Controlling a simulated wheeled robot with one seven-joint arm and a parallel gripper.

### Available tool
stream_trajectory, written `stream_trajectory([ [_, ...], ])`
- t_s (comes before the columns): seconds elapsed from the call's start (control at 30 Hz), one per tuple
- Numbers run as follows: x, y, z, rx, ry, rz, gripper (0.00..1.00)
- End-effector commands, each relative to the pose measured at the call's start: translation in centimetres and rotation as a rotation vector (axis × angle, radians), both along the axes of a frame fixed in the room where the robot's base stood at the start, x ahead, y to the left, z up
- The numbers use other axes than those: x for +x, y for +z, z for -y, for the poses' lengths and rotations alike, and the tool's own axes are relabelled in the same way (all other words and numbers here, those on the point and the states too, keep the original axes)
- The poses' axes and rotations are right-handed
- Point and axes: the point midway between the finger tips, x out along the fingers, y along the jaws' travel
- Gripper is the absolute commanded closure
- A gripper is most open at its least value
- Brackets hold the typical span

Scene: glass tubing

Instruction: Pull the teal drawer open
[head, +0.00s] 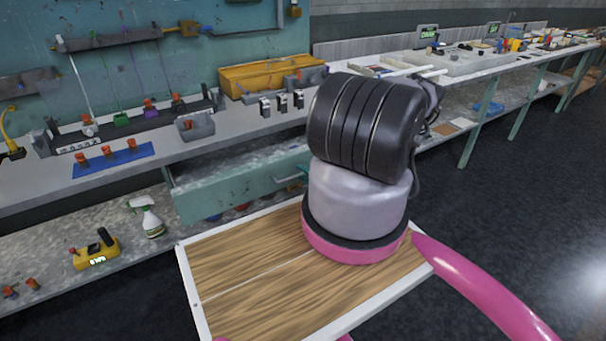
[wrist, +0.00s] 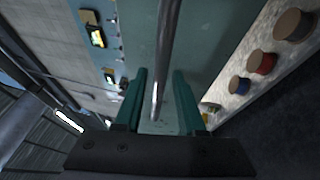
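The teal drawer (head: 235,190) is under the workbench in the head view. Its front stands out from the bench edge, and a speckled grey strip shows above it. In the wrist view, the drawer front (wrist: 205,45) fills the middle. A grey metal bar handle (wrist: 168,45) runs across it. My gripper (wrist: 159,72) has its two teal fingers apart, one on each side of the handle. Gaps show between the bar and both fingers. In the head view, my arm hides most of the gripper; a small teal part shows beside the arm, at the drawer front.
The bench top (head: 220,135) holds tools, a blue mat (head: 112,160) and a yellow box (head: 270,75). A spray bottle (head: 146,218) and a yellow device (head: 96,250) are on the lower shelf. Dark floor (head: 520,200) is clear at the right.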

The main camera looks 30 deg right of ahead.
Motion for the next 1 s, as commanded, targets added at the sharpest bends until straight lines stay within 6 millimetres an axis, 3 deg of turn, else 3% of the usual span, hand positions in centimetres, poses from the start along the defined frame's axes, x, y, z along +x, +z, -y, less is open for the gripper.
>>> stream_trajectory([
  [0.43,-0.8,-0.2,0.4,0.000,-0.002,0.000,0.53],
  [0.8,-7.1,-1.4,3.4,0.001,-0.003,0.000,0.53],
  [1.0,-9.2,-1.8,4.3,-0.001,-0.002,0.000,0.53],
])
